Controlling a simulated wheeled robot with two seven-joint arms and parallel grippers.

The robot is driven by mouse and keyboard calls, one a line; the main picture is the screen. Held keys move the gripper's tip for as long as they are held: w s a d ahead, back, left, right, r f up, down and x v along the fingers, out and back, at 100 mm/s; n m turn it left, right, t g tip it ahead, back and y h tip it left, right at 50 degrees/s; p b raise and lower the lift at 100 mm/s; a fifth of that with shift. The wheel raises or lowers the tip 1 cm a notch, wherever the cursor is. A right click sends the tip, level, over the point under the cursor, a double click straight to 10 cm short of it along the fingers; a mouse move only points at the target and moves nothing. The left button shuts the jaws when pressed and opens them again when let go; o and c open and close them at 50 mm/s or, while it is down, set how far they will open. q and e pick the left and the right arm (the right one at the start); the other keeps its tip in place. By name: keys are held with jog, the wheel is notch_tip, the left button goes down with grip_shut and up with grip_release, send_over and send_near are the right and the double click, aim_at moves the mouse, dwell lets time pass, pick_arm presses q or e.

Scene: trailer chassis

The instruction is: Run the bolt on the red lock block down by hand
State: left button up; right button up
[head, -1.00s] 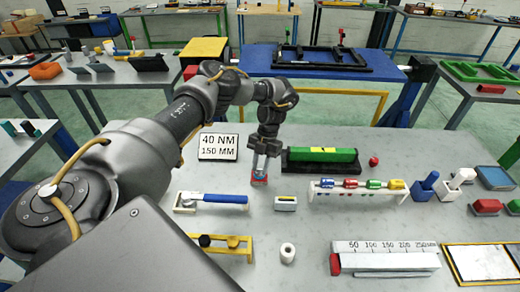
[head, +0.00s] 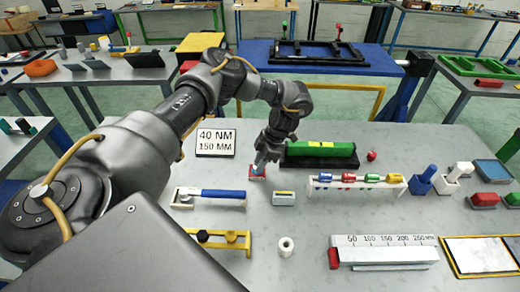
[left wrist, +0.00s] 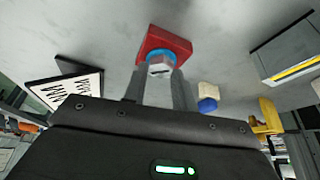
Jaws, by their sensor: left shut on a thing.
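The red lock block (head: 257,177) sits on the grey table, left of the green bar. It also shows in the left wrist view (left wrist: 174,40), with a blue ring (left wrist: 146,56) on it around a grey hex bolt head (left wrist: 161,67). My left gripper (head: 260,163) reaches down to the block at a slant. In the left wrist view its two fingers (left wrist: 160,84) stand on either side of the bolt head, shut on it. How far the bolt is in is hidden. My right gripper is not in view.
A 40 NM sign (head: 216,143) stands left of the block, and a green bar in a black holder (head: 320,154) close on its right. A blue-handled wrench (head: 222,194) and a small grey-yellow block (head: 284,198) lie in front. A rack of coloured pieces (head: 358,184) stands farther right.

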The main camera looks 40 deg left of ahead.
pick_arm(q)
jog(key=shift+r+m+t+y, duration=0.2)
jog(key=shift+m+t+y, duration=0.15)
jog(key=shift+m, duration=0.65)
jog(key=shift+c, duration=0.2)
jog(key=shift+a, duration=0.1)
jog(key=o, duration=0.8)
jog(key=shift+o, duration=1)
jog(key=shift+s+f, duration=0.1)
jog(key=b+v, duration=0.1)
jog(key=v, duration=1)
jog(key=shift+b, duration=0.4)
jog(key=shift+s, duration=0.1)
